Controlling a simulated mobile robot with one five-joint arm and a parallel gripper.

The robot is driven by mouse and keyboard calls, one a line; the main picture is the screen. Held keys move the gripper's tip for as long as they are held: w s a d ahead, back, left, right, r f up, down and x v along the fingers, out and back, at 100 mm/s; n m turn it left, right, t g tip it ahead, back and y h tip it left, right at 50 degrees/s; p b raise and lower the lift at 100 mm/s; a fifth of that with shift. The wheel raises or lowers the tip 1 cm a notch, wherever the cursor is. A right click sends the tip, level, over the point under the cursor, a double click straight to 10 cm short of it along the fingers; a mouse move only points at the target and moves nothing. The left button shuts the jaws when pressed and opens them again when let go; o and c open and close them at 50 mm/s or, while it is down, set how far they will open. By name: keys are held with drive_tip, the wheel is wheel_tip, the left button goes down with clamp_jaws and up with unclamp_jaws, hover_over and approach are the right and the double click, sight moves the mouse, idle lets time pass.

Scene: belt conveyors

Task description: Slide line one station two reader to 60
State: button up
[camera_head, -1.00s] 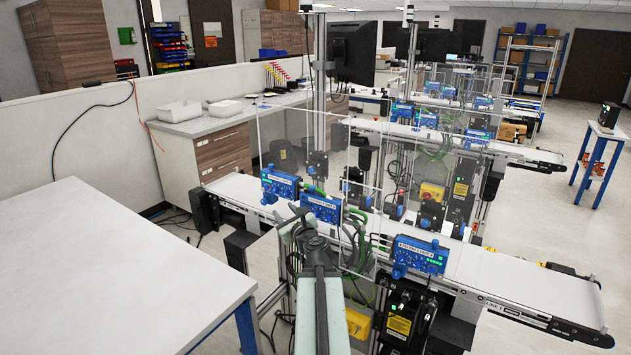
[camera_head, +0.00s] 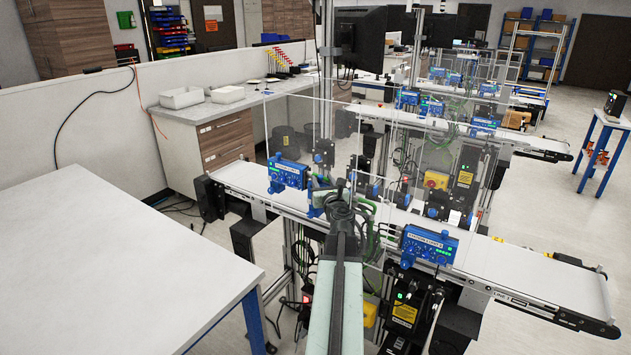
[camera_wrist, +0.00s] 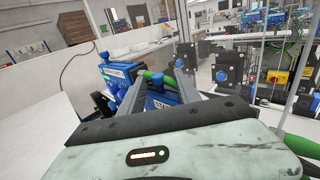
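Three blue readers sit along the nearest conveyor (camera_head: 545,275). The middle reader (camera_head: 315,203) is mostly hidden behind my gripper (camera_head: 338,190) in the head view. In the wrist view a blue part of the middle reader (camera_wrist: 160,101) shows between the two grey fingers of my gripper (camera_wrist: 163,75). The fingers are apart, and I cannot tell whether they touch it. The left reader (camera_head: 288,173) also shows in the wrist view (camera_wrist: 118,75), left of the fingers. The right reader (camera_head: 430,244) stands clear of my gripper. Their scale values are too small to read.
A clear upright panel (camera_head: 300,128) and a metal post (camera_head: 327,80) stand close behind my gripper. Green cables (camera_head: 372,240) hang beside it. A white table (camera_head: 110,265) is at the left. More conveyors with blue readers (camera_head: 408,97) stand farther back.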

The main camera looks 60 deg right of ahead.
drive_tip(key=shift+a, duration=0.1)
drive_tip(key=shift+c, duration=0.3)
clamp_jaws()
drive_tip(key=shift+f, duration=0.1)
idle(0.9)
